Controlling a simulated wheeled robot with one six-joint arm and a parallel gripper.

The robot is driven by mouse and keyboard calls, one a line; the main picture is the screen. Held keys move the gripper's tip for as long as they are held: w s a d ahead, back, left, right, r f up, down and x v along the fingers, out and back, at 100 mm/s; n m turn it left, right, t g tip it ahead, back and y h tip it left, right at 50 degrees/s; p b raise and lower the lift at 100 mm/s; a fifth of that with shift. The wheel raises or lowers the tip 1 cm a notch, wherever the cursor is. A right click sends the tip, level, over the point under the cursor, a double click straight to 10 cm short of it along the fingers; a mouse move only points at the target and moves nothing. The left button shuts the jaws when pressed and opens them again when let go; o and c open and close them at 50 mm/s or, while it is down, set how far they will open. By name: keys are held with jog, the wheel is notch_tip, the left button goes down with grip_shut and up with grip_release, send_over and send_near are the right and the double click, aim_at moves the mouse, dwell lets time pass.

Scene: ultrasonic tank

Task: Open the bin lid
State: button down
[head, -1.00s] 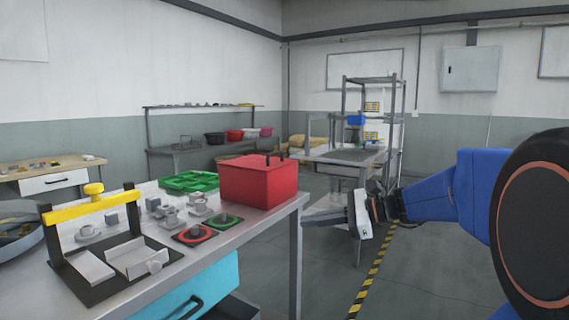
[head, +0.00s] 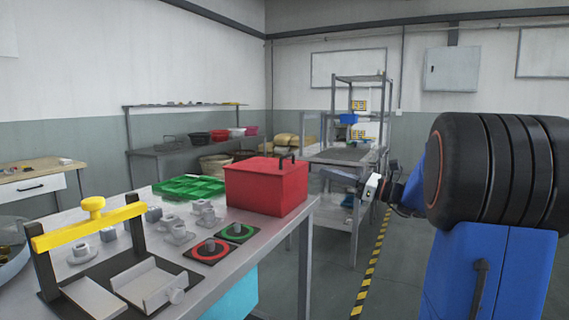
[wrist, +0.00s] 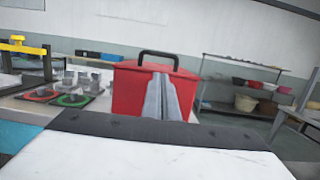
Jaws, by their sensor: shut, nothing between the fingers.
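The red bin (head: 265,190) stands at the right end of the metal table. Its flat red lid lies closed on top, with a black arched handle (head: 287,160) at the lid's right side. In the wrist view the bin (wrist: 130,90) is straight ahead, and the black handle (wrist: 158,54) rises above the lid behind my fingertips. My gripper (wrist: 162,82) is shut and empty, in front of the bin. In the head view my gripper (head: 362,180) is small, to the right of the bin and apart from it.
A green divided tray (head: 189,188) sits left of the bin. Red and green ringed pads (head: 207,250) with grey parts and a yellow-barred fixture (head: 88,226) fill the table's front. A shelf rack (head: 361,130) stands behind. The floor right of the table (head: 335,270) is open.

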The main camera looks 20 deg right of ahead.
jog(key=x, duration=1)
jog(key=shift+w, duration=0.4)
jog(key=shift+a+r, duration=0.15)
jog(key=shift+r, duration=0.05)
